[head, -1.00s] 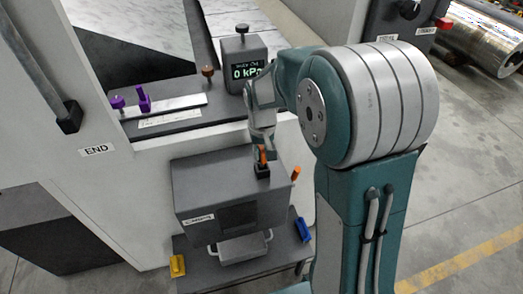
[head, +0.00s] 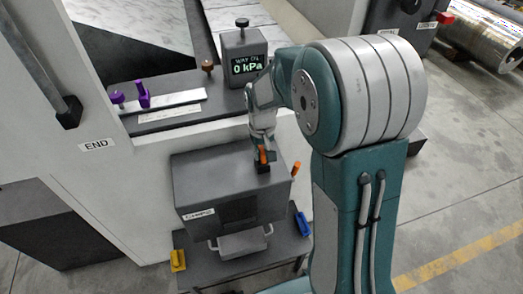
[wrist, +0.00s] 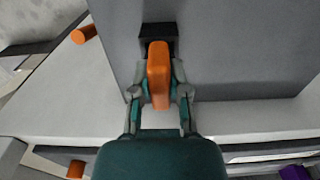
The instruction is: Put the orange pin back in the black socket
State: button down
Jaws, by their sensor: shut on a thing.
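The orange pin (head: 262,155) stands at the black socket (head: 263,169) on top of the dark grey box. In the wrist view the orange pin (wrist: 158,75) lies between the two fingers of my gripper (wrist: 160,92), which is shut on it. The black socket (wrist: 158,31) shows just beyond the pin's far end there. My gripper (head: 262,143) comes down onto the pin from above in the head view. The pin hides where it meets the socket, so I cannot tell whether it is seated.
The grey box (head: 205,182) stands on a small dark table (head: 235,267). Another orange piece (head: 296,168) is at the box's right edge. A blue piece (head: 302,226) and a yellow piece (head: 177,260) are on the table. A gauge reading 0 kPa (head: 245,62) and purple knobs (head: 142,93) are behind.

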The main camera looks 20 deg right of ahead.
aim_at(262, 149)
jog(key=shift+f, duration=0.4)
jog(key=c, duration=0.5)
grip_release()
jog(key=shift+c, duration=0.2)
notch_tip(262, 149, up, 12)
jog(key=shift+f, duration=0.2)
jog(key=shift+r, duration=0.15)
jog(key=shift+s+r, duration=0.1)
jog(key=shift+r, duration=0.05)
jog(key=s+r+t, duration=0.2)
jog(key=s+r, duration=0.1)
jog(key=s, duration=0.7)
jog(key=s+r+t, duration=0.3)
jog(key=s, duration=0.7)
jog(key=shift+s+t, duration=0.3)
jog(key=shift+s, duration=0.1)
